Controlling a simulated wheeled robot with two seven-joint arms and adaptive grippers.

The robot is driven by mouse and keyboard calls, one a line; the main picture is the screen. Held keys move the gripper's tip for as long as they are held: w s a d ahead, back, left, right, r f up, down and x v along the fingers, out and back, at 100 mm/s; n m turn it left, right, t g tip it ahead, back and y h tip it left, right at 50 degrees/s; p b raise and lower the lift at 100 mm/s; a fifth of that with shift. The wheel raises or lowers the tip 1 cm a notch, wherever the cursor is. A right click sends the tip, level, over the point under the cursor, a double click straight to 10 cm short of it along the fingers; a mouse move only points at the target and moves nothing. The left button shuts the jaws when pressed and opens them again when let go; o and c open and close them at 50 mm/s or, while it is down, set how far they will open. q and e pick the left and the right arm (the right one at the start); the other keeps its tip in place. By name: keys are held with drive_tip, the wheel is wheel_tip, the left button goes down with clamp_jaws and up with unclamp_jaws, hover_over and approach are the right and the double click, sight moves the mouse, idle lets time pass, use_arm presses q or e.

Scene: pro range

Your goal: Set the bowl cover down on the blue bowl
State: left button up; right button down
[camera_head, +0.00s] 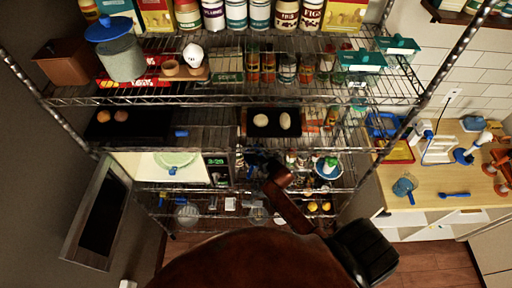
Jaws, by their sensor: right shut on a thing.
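My right gripper (258,161) is dark and small at the middle of the shelf rack, in front of the lower shelves. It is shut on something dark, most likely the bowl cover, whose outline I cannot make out. A blue round bowl (340,172) sits on a lower shelf to the right of the gripper, apart from it. Something white and green shows in it or over it, too small to tell. My left gripper is not in view.
A microwave (217,178) with its door (102,213) swung open stands left of my gripper, a green plate (176,159) inside. Small jars crowd the shelf around the gripper. A dark tray (272,133) with two pale round things lies above. A wooden counter (432,200) is at right.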

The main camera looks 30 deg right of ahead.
sight(259, 154)
drive_tip(key=shift+f, duration=0.5)
drive_tip(key=shift+f+b, duration=0.35)
drive_tip(key=shift+b, duration=0.05)
drive_tip(key=shift+f+b, duration=0.55)
drive_tip(key=shift+f, duration=0.6)
drive_tip(key=c, duration=2)
unclamp_jaws()
drive_tip(key=shift+c, duration=0.2)
drive_tip(key=o, duration=0.4)
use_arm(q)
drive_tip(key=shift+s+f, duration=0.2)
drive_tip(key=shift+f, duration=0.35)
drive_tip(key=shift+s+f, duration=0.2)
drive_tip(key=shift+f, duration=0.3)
